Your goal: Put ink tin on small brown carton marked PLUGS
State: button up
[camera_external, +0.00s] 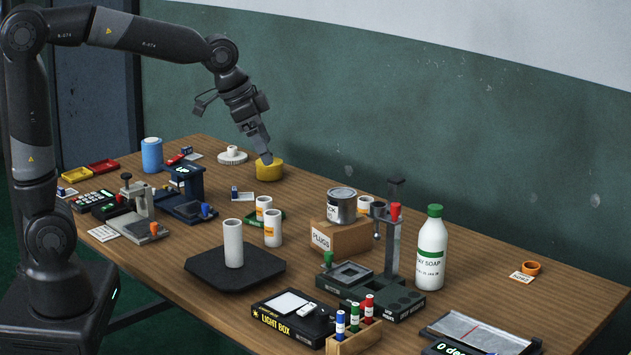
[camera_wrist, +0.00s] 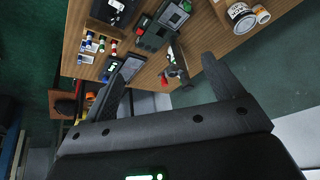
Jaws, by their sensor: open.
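The ink tin (camera_external: 341,206), a grey metal can with a partly readable label, stands upright on top of the small brown carton marked PLUGS (camera_external: 322,239). A round tin, seemingly the same one, shows at the top right of the wrist view (camera_wrist: 241,16). My gripper (camera_external: 266,158) is at the back of the table, left of the tin and well apart from it. Its fingers are spread in the wrist view (camera_wrist: 165,75), with nothing held between them. In the external view its tip overlaps a yellow round object (camera_external: 269,170); I cannot tell whether they touch.
A press with a tall column (camera_external: 392,245) stands just right of the carton, and a white soap bottle (camera_external: 430,250) is beyond it. White rolls (camera_external: 272,228) stand to the left. A light box (camera_external: 290,315) lies in front. The back right of the table is mostly clear.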

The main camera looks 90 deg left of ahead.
jog(key=s+d+f, duration=0.1)
jog(key=s+d, duration=0.5)
jog(key=s, duration=0.4)
jog(key=s+d+f+m+t+h, duration=0.1)
jog(key=s+d, duration=0.5)
jog(key=s, duration=0.5)
jog(key=shift+d, duration=0.2)
